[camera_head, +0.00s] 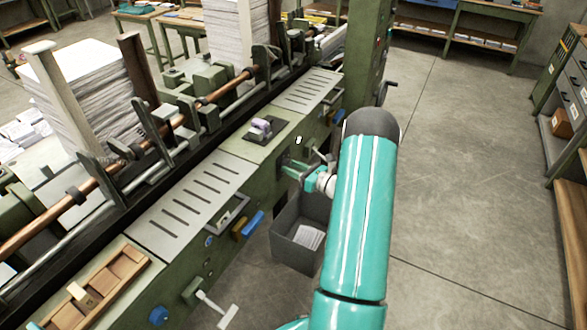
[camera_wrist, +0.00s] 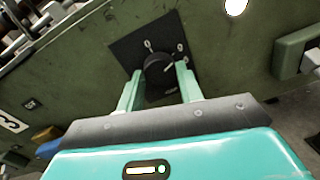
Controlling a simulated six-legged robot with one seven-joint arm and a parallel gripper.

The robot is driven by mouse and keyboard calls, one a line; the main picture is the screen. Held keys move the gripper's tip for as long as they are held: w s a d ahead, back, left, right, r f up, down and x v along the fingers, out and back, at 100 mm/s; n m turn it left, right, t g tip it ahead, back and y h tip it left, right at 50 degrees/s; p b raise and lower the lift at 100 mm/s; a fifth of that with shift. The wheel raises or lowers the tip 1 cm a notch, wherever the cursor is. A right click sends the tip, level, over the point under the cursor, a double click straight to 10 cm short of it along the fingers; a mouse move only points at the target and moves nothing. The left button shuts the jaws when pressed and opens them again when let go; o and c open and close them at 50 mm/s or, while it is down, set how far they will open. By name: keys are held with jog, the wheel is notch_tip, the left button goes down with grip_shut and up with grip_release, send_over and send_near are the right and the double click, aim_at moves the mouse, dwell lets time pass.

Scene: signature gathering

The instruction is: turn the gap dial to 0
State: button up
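The gap dial (camera_wrist: 157,70) is a round black knob on a dark square plate (camera_wrist: 128,47) on the green machine side, seen in the wrist view. A pale pointer line on it slants to the upper right. Small white marks stand on the plate above and right of the knob; they are too small to read surely. My gripper (camera_wrist: 159,77) is open, with one teal finger on each side of the dial and its tips close to it. I cannot tell whether they touch. In the head view my gripper (camera_head: 287,165) reaches the machine side, and the dial is mostly hidden there.
A grey bin (camera_head: 297,238) with papers stands on the floor below my gripper. A blue handle (camera_head: 253,223) and a pale lever (camera_head: 217,305) stick out from the machine side. A green block (camera_wrist: 294,52) stands right of the dial. Open floor lies to the right.

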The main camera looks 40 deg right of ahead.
jog(key=shift+n, duration=0.4)
jog(key=n, duration=0.5)
jog(key=shift+d+f+n, duration=0.1)
jog(key=shift+n, duration=0.3)
jog(key=n, duration=0.3)
jog(key=shift+n+y, duration=0.3)
jog(key=shift+y, duration=0.1)
jog(key=shift+n, duration=1.9)
jog(key=o, duration=1)
jog(key=shift+s, duration=0.1)
jog(key=v, duration=1.3)
jog(key=shift+s+d+f, duration=0.2)
jog(key=shift+s+f, duration=0.05)
jog(key=shift+f, duration=0.15)
